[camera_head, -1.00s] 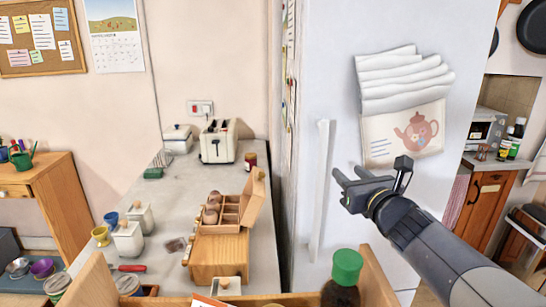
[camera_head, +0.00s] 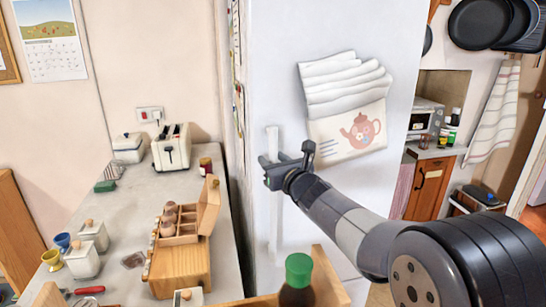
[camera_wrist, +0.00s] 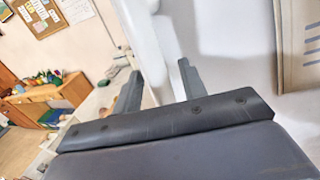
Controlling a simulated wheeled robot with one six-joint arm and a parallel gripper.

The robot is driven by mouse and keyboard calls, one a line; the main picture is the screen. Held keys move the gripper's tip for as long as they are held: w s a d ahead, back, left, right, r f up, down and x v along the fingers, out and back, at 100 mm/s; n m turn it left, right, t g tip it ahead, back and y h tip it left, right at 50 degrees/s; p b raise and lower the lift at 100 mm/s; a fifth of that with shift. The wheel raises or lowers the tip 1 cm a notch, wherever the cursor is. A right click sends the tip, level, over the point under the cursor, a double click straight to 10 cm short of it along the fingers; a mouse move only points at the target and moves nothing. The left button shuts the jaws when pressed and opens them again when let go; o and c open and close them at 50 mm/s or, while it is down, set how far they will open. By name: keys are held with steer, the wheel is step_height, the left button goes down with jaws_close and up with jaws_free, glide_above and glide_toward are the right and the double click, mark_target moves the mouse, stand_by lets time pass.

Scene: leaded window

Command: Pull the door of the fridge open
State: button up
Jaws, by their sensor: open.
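The fridge door (camera_head: 300,225) is a tall pale panel that looks shut. Its long white upright handle (camera_head: 273,215) is near the door's left edge. My gripper (camera_head: 272,160) is open in front of the handle's upper part, hiding a piece of it. In the wrist view the handle (camera_wrist: 146,40) runs down toward the gap between my two open fingers (camera_wrist: 160,70). Whether the fingers straddle it fully or stop just short, I cannot tell.
A teapot towel (camera_head: 350,130) hangs on the door, right of the handle. A counter (camera_head: 135,205) left of the fridge carries a toaster (camera_head: 171,147) and a wooden egg box (camera_head: 182,255). A green-capped bottle (camera_head: 298,275) stands low in front.

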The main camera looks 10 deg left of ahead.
steer(key=shift+w+a, duration=0.15)
steer(key=shift+w, duration=0.05)
steer(key=shift+c, duration=0.3)
jaws_close()
